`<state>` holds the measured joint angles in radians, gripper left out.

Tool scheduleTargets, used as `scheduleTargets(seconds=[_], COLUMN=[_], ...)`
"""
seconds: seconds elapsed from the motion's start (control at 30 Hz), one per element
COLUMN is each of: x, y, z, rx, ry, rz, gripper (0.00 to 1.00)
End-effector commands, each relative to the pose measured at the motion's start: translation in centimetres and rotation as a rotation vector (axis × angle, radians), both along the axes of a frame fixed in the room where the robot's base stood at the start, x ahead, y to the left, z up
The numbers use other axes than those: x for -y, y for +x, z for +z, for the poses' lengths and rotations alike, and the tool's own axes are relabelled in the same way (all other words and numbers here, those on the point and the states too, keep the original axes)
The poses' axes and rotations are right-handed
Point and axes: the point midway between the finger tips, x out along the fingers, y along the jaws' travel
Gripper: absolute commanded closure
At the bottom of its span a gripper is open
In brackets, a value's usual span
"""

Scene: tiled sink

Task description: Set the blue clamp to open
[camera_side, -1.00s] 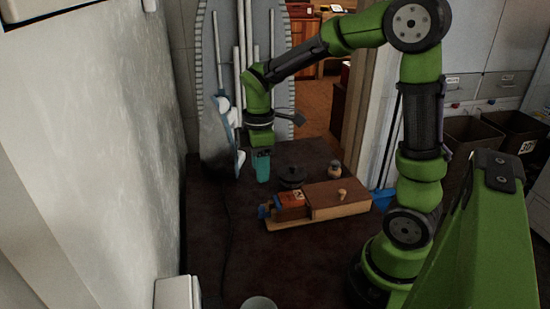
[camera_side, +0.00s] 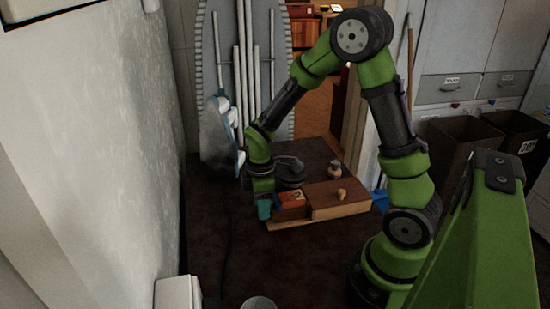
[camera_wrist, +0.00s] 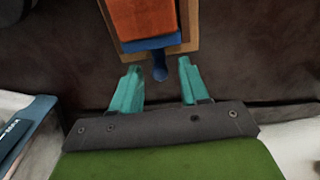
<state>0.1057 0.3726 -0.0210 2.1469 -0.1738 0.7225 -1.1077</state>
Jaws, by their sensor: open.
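The blue clamp (camera_wrist: 150,43) shows in the wrist view at the near end of an orange block (camera_wrist: 141,18). Its rounded blue knob (camera_wrist: 160,74) sticks out toward my gripper. My gripper (camera_wrist: 158,68) is open, with one teal finger on each side of the knob and a visible gap on both sides. I cannot tell from this view whether the heights match. In the side view my gripper (camera_side: 264,209) is low at the left end of the wooden base, and it hides the clamp there.
A wooden box (camera_side: 337,199) with a round knob stands on the same base, right of the orange block. A small jar (camera_side: 334,170) and a dark round object (camera_side: 290,171) are behind it. A blue-and-white iron-like object (camera_side: 220,130) stands at the left.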

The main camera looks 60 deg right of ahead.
Motion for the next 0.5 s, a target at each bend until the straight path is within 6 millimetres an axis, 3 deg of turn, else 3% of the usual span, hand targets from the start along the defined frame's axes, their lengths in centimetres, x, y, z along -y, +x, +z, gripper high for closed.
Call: scheduleTargets(seconds=[0.03, 0.3, 0.5], x=[0.00, 0.00, 0.00], y=[0.00, 0.01, 0.01], z=[0.02, 0.05, 0.06], rx=[0.000, 0.000, 0.000], ry=[0.000, 0.000, 0.000], rz=[0.000, 0.000, 0.000], gripper=[0.60, 1.00, 1.00])
